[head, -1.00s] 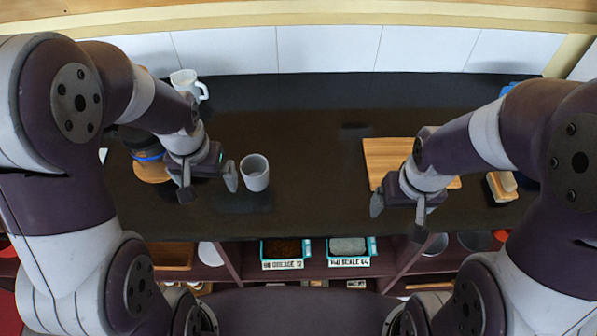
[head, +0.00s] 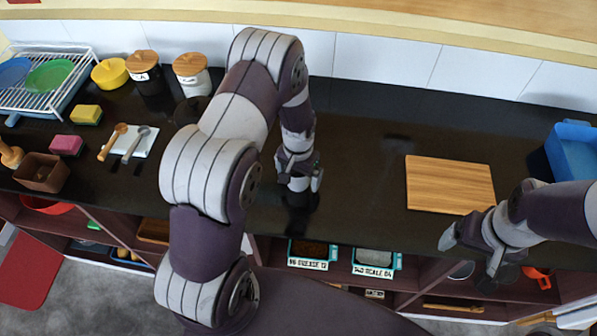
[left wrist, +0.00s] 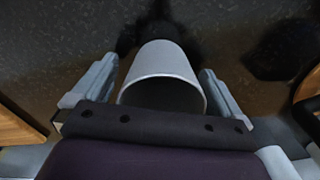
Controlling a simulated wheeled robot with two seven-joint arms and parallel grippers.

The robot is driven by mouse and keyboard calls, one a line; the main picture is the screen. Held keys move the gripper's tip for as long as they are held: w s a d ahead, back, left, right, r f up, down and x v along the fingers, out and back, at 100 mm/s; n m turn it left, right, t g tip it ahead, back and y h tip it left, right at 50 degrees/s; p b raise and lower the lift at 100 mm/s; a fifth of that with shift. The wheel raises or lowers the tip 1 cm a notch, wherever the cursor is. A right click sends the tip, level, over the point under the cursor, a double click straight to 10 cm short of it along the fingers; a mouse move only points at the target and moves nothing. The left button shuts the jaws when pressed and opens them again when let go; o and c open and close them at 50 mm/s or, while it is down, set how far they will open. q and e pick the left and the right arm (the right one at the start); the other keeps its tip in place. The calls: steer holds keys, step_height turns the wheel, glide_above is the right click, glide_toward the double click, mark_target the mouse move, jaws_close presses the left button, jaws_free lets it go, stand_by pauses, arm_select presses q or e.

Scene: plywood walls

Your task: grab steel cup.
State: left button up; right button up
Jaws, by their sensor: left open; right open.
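The steel cup (left wrist: 165,72), a plain grey cylinder with its open rim toward the camera, sits between the fingers of my left gripper (left wrist: 158,66) in the left wrist view. The fingers are open, one on each side of the cup, with a narrow gap that shows best on the left. My right gripper (head: 470,252) is open and empty at the counter's front edge, below the cutting board.
A wooden cutting board (head: 450,184) lies right of centre and a blue bin (head: 572,150) stands at far right. Lidded jars (head: 190,70), a dish rack (head: 45,80), sponges (head: 86,114) and a spoon rest (head: 128,140) stand at left. The counter between left gripper and board is clear.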

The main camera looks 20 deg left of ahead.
arm_select(q)
steer(key=shift+a+f, duration=0.1)
steer(key=shift+f, duration=0.05)
steer(key=c, duration=1.2)
